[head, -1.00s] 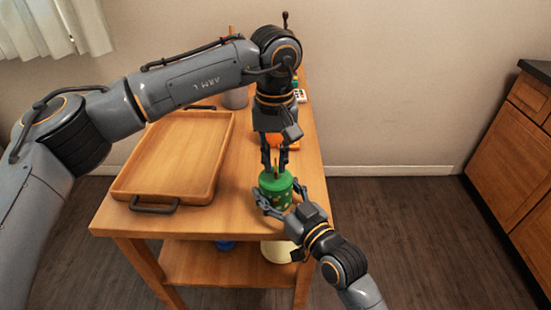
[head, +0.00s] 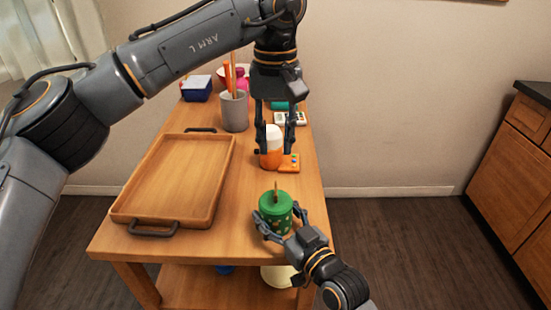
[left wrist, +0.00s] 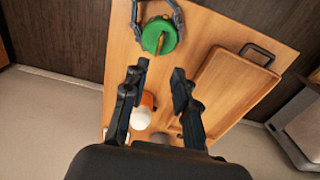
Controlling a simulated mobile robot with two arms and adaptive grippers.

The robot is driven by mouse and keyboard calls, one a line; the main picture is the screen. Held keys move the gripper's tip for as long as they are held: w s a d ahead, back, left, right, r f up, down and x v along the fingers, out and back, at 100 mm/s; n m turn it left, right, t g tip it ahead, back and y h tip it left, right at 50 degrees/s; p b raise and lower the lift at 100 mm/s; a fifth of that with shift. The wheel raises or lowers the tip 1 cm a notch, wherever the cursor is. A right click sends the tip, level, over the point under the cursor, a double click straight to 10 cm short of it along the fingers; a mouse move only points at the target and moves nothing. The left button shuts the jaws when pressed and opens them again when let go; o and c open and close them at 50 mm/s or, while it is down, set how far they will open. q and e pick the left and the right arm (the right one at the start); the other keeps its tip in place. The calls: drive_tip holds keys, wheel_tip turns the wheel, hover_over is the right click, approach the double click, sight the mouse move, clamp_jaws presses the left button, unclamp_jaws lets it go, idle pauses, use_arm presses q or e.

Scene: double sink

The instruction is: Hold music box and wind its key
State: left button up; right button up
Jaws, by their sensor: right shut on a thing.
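The music box is a green patterned cylinder (head: 276,217) standing upright near the front right of the wooden table. Its small golden key (head: 276,188) sticks up from the middle of the lid. The music box also shows in the left wrist view (left wrist: 152,37), with the key (left wrist: 160,43) on top. My right gripper (head: 280,217) is shut around the sides of the music box. My left gripper (head: 273,149) is open and empty, raised above and behind the music box, clear of the key. Its two spread fingers show in the left wrist view (left wrist: 158,80).
A wooden tray (head: 131,213) with dark handles lies on the left of the table (head: 225,245). Behind the music box are an orange and white object (head: 271,158), a grey cup (head: 234,112) with sticks, a blue box (head: 196,94) and a white device (head: 291,119).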

use_arm(q)
drive_tip(key=shift+r, duration=0.6)
use_arm(e)
drive_tip(key=o, duration=1.3)
